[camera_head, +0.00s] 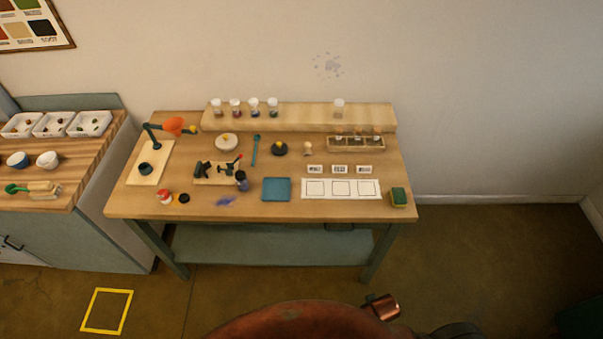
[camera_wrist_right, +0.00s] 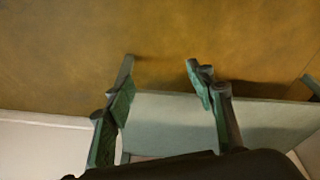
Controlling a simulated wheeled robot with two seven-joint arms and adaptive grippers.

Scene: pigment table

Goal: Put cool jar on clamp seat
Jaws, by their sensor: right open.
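A small dark blue jar (camera_head: 241,181), which may be the cool jar, stands near the front of the table. It is at the right front edge of a wooden board (camera_head: 205,180) that carries a dark clamp-like fixture (camera_head: 226,170) with a red tip. I cannot tell whether the jar touches the board or which part is the seat. My right gripper (camera_wrist_right: 160,82) shows in the right wrist view with its fingers apart and nothing between them. It is away from the jar, with brown floor and a grey-green surface behind it. My left gripper is not in view.
Several white-capped jars (camera_head: 254,107) stand on a raised wooden shelf (camera_head: 300,117) at the back. A blue square mat (camera_head: 276,196) lies right of the dark blue jar. A red-and-white jar (camera_head: 164,197) and a purple smear (camera_head: 226,201) are near the front edge. A lamp (camera_head: 172,126) stands at left.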

